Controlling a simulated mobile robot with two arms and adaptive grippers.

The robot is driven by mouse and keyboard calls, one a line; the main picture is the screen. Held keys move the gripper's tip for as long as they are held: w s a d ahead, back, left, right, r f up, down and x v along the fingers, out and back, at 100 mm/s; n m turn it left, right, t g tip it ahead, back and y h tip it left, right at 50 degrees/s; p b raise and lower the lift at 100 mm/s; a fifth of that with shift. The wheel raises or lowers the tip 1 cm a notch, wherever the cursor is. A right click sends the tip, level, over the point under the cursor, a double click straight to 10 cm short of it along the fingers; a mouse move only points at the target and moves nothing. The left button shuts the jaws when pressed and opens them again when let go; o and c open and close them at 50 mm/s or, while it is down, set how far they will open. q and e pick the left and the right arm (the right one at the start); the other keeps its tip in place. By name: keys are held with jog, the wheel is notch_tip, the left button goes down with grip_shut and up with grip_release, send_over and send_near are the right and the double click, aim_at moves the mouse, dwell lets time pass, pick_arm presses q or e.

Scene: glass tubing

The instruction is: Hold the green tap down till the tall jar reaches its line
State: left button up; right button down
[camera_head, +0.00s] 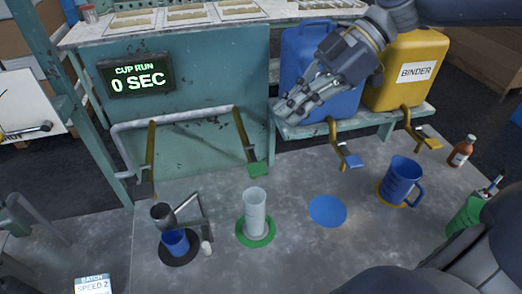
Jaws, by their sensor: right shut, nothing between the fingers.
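The green tap (258,168) is a green lever at the lower end of a brass spout on the teal bench front. The tall jar (255,208), a pale translucent cylinder, stands upright on a green ring mat (270,236) below the tap. Its fill line and any liquid level are too small to make out. My right gripper (284,108) is shut and empty, in front of the blue container, above and to the right of the green tap and apart from it. My left gripper is not in view.
A blue container (301,50) and a yellow BINDER container (402,72) stand behind, with blue (352,161) and yellow (430,143) taps. The blue disc (328,211) is bare. The display (137,77) reads 0 SEC.

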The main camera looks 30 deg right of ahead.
jog(key=p, duration=0.1)
send_over(261, 167)
jog(key=f, duration=0.5)
jog(key=shift+s+d+f, duration=0.15)
jog(key=shift+d, duration=0.05)
jog(key=f, duration=0.2)
jog(key=f+p, duration=0.1)
jog(key=shift+a, duration=0.25)
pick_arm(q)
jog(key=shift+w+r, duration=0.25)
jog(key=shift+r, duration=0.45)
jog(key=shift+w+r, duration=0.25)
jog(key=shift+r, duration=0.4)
pick_arm(e)
jog(key=shift+f, duration=0.8)
